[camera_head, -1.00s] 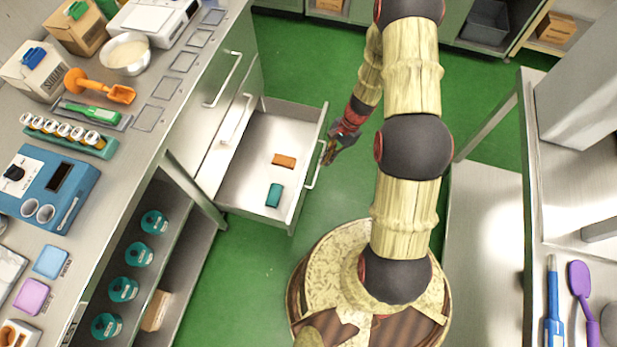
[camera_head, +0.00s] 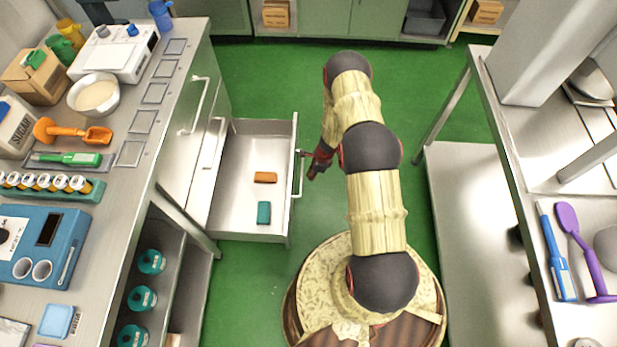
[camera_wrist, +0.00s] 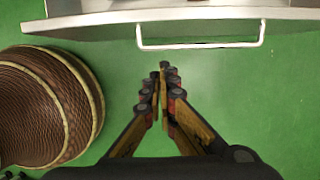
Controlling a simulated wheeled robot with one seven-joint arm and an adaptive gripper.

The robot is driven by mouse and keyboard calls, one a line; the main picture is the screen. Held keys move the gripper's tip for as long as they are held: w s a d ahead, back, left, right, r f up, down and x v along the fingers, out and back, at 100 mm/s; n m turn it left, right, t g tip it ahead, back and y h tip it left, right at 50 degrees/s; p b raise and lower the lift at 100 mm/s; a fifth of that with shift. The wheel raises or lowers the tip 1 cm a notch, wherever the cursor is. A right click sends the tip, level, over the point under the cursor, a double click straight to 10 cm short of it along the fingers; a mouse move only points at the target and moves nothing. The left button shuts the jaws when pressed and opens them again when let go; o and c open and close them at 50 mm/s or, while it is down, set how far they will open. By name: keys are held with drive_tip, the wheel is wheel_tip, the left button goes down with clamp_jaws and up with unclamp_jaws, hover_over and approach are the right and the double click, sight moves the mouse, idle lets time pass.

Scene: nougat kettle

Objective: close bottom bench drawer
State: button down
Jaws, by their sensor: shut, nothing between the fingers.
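The bottom bench drawer (camera_head: 240,224) is pulled out from the left bench, low over the green floor. An orange block (camera_head: 265,177) and a teal block (camera_head: 264,212) lie inside it. Its bar handle (camera_head: 299,172) is on the front panel, facing right. My gripper (camera_head: 305,154) is shut and empty beside the drawer front, near the handle's far end; whether it touches cannot be told from the head view. In the wrist view the handle (camera_wrist: 200,45) runs across the top, and my closed fingertips (camera_wrist: 162,68) point at it with a small apparent gap.
Closed upper drawers (camera_head: 205,130) sit left of the open one. An open shelf with teal-lidded jars (camera_head: 142,298) is below the left bench. A steel table (camera_head: 470,240) stands at the right. Green floor lies clear behind my arm.

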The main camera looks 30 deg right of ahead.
drive_tip(key=b, duration=0.2)
hover_over(301, 188)
drive_tip(key=s+d, duration=0.2)
drive_tip(key=d, duration=0.1)
drive_tip(key=s+d+x, duration=0.1)
drive_tip(key=x, duration=0.6)
drive_tip(key=w+a, duration=0.1)
drive_tip(key=a+b, duration=0.1)
drive_tip(key=shift+w+a+f, duration=0.25)
drive_tip(key=shift+w+a, duration=0.05)
drive_tip(key=shift+w, duration=0.1)
drive_tip(key=shift+w+a+r, duration=0.1)
drive_tip(key=shift+w+a, duration=0.2)
drive_tip(key=shift+a, duration=0.1)
